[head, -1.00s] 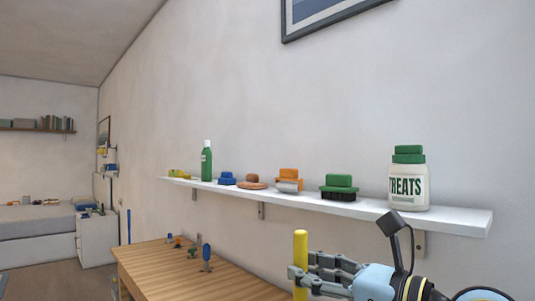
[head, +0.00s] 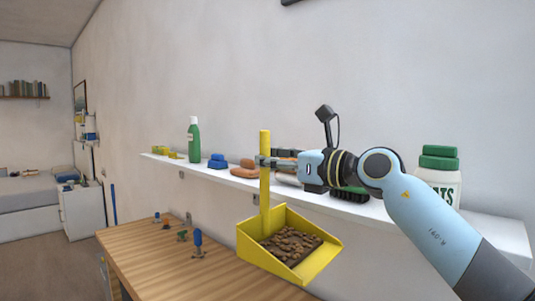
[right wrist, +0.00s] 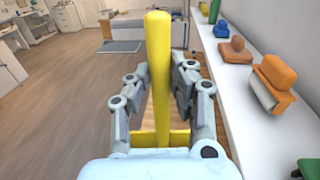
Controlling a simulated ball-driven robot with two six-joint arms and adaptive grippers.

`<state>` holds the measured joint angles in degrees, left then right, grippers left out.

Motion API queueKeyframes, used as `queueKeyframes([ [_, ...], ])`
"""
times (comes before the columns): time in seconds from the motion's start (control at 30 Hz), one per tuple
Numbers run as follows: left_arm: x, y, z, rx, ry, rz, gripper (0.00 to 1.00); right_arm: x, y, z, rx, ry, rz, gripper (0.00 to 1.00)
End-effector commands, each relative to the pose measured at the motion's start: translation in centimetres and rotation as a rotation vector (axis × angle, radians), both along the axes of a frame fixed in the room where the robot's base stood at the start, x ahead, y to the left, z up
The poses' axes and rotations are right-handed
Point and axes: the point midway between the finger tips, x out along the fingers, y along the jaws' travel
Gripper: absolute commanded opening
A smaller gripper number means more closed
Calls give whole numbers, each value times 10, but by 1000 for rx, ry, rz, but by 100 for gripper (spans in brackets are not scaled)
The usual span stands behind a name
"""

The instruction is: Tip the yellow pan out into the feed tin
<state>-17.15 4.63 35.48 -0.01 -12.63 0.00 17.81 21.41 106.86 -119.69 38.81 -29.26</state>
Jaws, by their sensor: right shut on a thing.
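The yellow pan (head: 285,269) hangs from its upright yellow handle in the head view, with brown pellets (head: 290,243) lying in it. It appears above or in front of the wooden chest top; the gap cannot be told. My right gripper (head: 264,162) is shut on the upper part of the handle. In the right wrist view the handle (right wrist: 159,60) stands between the two fingers, and a yellow edge of the pan shows below. I cannot make out the feed tin in either view. My left gripper is not in view.
A white wall shelf (head: 400,212) behind my right arm holds a green bottle (head: 194,140), a blue brush (head: 217,161) and a treats jar (head: 438,180). Bare floor lies to the left.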

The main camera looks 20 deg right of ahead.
Motion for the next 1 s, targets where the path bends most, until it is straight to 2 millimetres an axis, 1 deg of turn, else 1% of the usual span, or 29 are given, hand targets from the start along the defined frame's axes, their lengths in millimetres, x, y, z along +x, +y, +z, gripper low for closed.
queueKeyframes([
  [0.37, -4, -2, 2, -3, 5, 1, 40, 0, 0, 2, -1, 0, 6, 0],
  [0.6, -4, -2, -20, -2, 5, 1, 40, -9, -6, -4, 20, -47, 4, 0],
  [1.0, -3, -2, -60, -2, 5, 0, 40, -31, -17, -3, 82, -159, 5, 0],
])
